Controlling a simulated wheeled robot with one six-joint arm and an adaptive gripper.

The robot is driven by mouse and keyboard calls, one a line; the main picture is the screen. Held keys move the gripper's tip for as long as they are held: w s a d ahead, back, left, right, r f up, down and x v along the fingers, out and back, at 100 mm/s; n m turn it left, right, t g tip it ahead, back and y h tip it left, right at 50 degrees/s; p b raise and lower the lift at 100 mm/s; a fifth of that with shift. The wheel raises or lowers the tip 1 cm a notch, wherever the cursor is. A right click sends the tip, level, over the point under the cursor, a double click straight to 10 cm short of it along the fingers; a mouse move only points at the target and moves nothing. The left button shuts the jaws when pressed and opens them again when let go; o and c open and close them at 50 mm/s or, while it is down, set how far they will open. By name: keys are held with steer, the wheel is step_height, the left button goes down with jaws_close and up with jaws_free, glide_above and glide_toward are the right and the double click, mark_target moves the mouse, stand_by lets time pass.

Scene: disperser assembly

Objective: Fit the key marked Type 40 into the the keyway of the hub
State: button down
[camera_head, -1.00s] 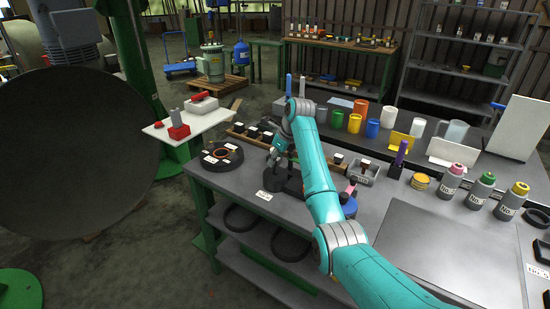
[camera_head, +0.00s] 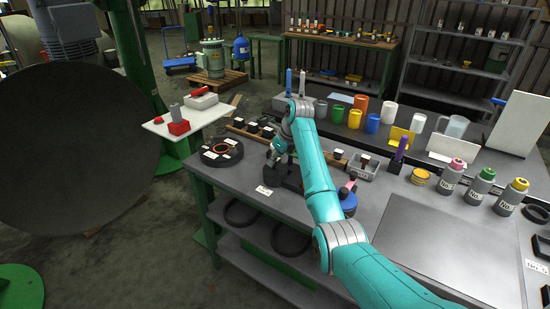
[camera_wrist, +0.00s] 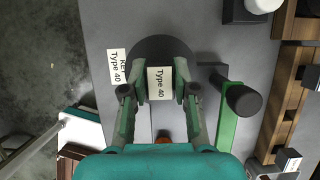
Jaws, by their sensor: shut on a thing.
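In the wrist view, my gripper (camera_wrist: 161,88) has its two fingers on either side of a piece with a white label reading "Type 40", the key (camera_wrist: 160,84). A dark round base (camera_wrist: 160,46) shows beneath it; I cannot tell whether the key touches it. In the head view, my gripper (camera_head: 277,158) is low over the bench near the card (camera_head: 264,190); the key is too small to make out. A black round part with an orange ring (camera_head: 222,152), possibly the hub, lies to the left. No keyway is clearly visible.
A wooden rack (camera_head: 248,134) with dark pieces runs behind my gripper. A dark cylinder (camera_wrist: 243,99) and green strip (camera_wrist: 227,125) are close right in the wrist view. Bottles (camera_head: 481,187) and a grey bin (camera_head: 364,165) stand to the right. A flat grey plate (camera_head: 440,245) lies at front right.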

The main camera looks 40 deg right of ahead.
steer(key=shift+f, duration=0.9)
steer(key=shift+r, duration=2.3)
steer(key=shift+f, duration=2.35)
stand_by(0.5)
steer(key=c, duration=0.8)
jaws_free()
steer(key=v, duration=1.2)
